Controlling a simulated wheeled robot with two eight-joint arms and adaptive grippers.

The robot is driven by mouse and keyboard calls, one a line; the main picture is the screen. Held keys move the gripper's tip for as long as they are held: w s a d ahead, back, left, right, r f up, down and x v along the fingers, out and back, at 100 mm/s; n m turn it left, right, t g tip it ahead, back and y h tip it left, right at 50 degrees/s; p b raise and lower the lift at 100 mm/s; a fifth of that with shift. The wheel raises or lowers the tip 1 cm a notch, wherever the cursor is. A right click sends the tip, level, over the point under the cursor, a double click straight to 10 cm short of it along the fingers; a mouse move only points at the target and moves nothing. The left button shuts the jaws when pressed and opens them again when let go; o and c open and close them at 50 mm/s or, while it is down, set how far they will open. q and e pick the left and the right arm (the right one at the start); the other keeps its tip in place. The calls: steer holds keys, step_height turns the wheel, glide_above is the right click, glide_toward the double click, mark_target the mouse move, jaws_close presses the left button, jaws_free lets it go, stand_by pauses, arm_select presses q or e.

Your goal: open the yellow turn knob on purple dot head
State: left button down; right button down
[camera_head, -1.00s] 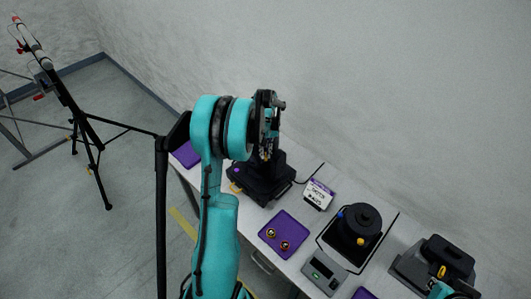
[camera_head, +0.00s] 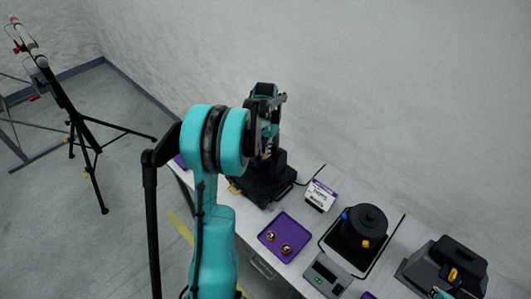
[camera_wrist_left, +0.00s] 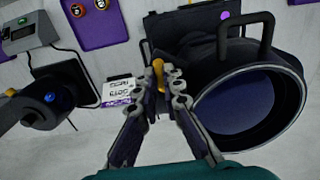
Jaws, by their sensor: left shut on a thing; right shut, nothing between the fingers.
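The purple dot head is a black par can (camera_head: 262,193) at the table's far end, partly hidden by my left arm. In the left wrist view its round lens opening (camera_wrist_left: 235,105) faces right of my fingers, with the purple dot (camera_wrist_left: 224,15) above. My left gripper (camera_wrist_left: 164,77) is shut on the yellow turn knob (camera_wrist_left: 158,68), which shows between and above the fingertips. In the head view the left gripper (camera_head: 266,150) hangs over the head, its fingertips hard to make out.
A white label card (camera_head: 320,195) stands beside the purple dot head. A purple tray (camera_head: 273,239) holds small round parts. A grey scale (camera_head: 326,275), a second black head (camera_head: 364,226) and a third (camera_head: 445,266) fill the table rightward. A tripod (camera_head: 88,150) stands on the floor.

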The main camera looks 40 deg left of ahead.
arm_select(q)
steer(key=m+b, duration=0.1)
steer(key=m, duration=0.2)
steer(key=shift+m, duration=0.3)
steer(key=shift+m+b, duration=0.45)
steer(key=shift+m, duration=1.35)
steer(key=c, duration=1.7)
jaws_free()
step_height(320, 180, up, 12)
steer(key=shift+r, duration=0.1)
